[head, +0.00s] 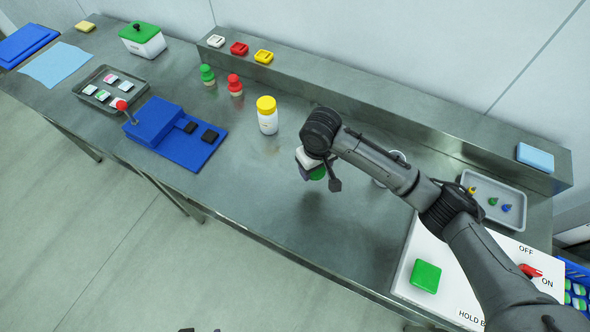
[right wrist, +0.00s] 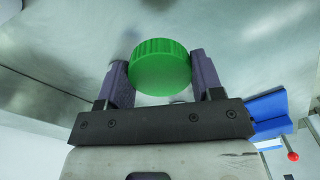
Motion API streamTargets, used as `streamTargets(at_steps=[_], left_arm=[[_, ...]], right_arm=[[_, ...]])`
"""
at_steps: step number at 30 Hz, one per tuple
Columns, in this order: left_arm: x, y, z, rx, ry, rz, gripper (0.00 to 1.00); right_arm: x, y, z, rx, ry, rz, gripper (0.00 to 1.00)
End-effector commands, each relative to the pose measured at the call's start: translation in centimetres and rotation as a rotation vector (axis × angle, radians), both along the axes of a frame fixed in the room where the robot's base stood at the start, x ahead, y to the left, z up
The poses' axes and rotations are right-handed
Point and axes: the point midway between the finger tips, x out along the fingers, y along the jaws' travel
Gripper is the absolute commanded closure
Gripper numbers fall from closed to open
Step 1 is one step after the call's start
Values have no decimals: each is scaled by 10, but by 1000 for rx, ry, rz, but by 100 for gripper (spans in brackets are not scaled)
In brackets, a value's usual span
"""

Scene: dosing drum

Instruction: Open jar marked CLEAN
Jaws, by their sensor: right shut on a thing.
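My right gripper (head: 316,172) hangs above the middle of the bench in the head view. It is shut on a green ridged lid (right wrist: 160,68), which sits between its two fingers in the right wrist view. The lid also shows partly under the gripper in the head view (head: 318,174). No jar shows under the lid. A white round vessel (head: 398,155) is mostly hidden behind my right arm, so I cannot tell its marking. A white jar with a yellow lid (head: 267,122) stands upright left of the gripper; its label is too small to read.
A red-capped bottle (head: 235,86) and a green-capped bottle (head: 207,75) stand near the back ledge. A blue device with a red-knobbed lever (head: 153,122) is at left. A grey tray (head: 512,212) and a white switch panel (head: 408,272) are at right. Bench front centre is clear.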

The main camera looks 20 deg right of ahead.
Motion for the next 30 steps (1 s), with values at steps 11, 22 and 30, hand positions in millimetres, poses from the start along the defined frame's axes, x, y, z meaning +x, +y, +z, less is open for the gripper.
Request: streamTargets(at_steps=[11,22,30], left_arm=[[0,0,-19,0,0,0,8],[0,0,-22,0,0,0,8],[0,0,-31,0,0,0,8]], right_arm=[[47,53,-43,0,-1,-1,68],[58,65,-56,-1,-1,0,68],[57,64,-88,-1,0,-1,68]])
